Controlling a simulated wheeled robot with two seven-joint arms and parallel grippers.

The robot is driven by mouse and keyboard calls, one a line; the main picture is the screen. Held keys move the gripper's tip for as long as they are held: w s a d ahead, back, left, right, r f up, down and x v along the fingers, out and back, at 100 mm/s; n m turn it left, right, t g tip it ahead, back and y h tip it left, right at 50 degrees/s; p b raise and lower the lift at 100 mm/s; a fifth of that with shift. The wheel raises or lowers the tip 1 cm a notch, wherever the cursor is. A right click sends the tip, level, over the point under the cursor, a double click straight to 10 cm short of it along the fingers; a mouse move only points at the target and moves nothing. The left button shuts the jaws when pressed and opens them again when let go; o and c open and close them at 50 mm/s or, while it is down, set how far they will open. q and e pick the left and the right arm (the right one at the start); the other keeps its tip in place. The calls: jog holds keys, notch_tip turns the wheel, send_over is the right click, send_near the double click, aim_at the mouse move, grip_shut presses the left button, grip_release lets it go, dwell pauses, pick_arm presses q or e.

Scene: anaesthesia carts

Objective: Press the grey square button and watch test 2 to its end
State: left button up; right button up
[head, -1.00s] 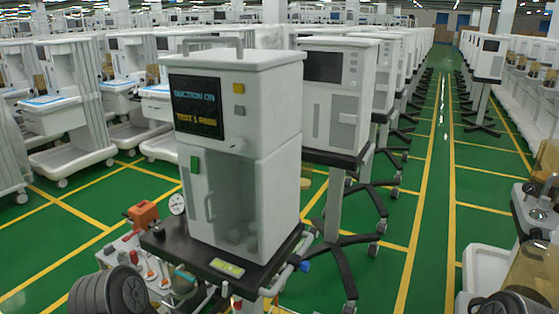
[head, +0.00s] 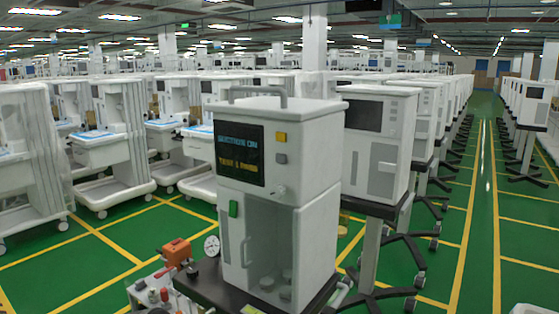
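The white test machine (head: 262,200) stands upright on a black-topped stand (head: 205,283) at the centre. Its dark screen (head: 239,154) shows a blue line that seems to read "SUCTION ON" and a yellow line that seems to start "TEST 1"; its last word is too blurred to read. The grey square button (head: 281,158) is on the front panel, right of the screen and below a yellow square button (head: 281,137). A green block (head: 233,209) sits below the screen. Neither gripper is in view, and nothing covers the grey button.
An orange box (head: 176,252) and a round gauge (head: 212,246) sit low at left. A similar white machine (head: 377,148) stands close behind at right. Rows of white carts (head: 110,150) fill the left. A green aisle with yellow lines (head: 485,220) runs clear at right.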

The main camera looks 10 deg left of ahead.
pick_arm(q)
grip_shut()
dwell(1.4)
